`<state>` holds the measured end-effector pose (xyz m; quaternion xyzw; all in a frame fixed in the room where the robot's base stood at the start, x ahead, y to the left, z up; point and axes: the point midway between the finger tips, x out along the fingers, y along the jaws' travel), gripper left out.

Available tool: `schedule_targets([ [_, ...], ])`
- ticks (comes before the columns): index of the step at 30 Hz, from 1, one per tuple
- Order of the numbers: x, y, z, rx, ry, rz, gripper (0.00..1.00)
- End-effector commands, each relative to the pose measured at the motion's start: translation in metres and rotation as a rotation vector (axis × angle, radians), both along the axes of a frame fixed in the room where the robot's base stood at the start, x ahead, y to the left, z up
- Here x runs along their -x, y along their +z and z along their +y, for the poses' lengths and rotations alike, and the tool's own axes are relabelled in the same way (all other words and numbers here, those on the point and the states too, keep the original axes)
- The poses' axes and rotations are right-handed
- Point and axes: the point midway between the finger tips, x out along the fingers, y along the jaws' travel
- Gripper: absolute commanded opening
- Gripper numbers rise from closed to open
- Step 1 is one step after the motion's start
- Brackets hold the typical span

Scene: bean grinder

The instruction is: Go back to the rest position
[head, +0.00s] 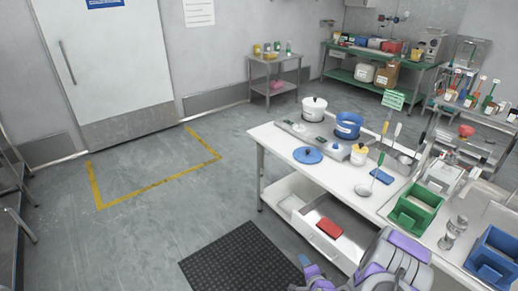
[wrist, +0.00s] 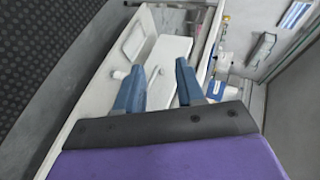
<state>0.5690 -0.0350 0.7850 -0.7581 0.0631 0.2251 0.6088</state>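My gripper (wrist: 160,66) shows in the wrist view with its two blue-grey fingers spread apart. Nothing is visible between the fingers. Behind them are a white drawer front with a small knob (wrist: 118,75) and pale surfaces of the workbench.
On the bench stand a white pot (head: 314,108), a blue pot (head: 348,125), a blue lid (head: 308,155), a green bin (head: 414,213) and a blue bin (head: 494,258). A black mat (head: 238,262) lies before the bench. The floor at the left is clear.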

Motion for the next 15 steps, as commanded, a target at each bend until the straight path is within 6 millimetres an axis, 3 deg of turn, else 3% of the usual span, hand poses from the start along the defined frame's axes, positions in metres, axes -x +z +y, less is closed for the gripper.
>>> schedule_targets([
  [1,-0.007,0.013,0.005,0.039,0.041,0.015,0.38],
  [7,-0.010,0.045,0.020,0.191,0.192,0.119,0.38],
  [15,0.005,0.095,0.030,0.394,0.376,0.262,0.38],
])
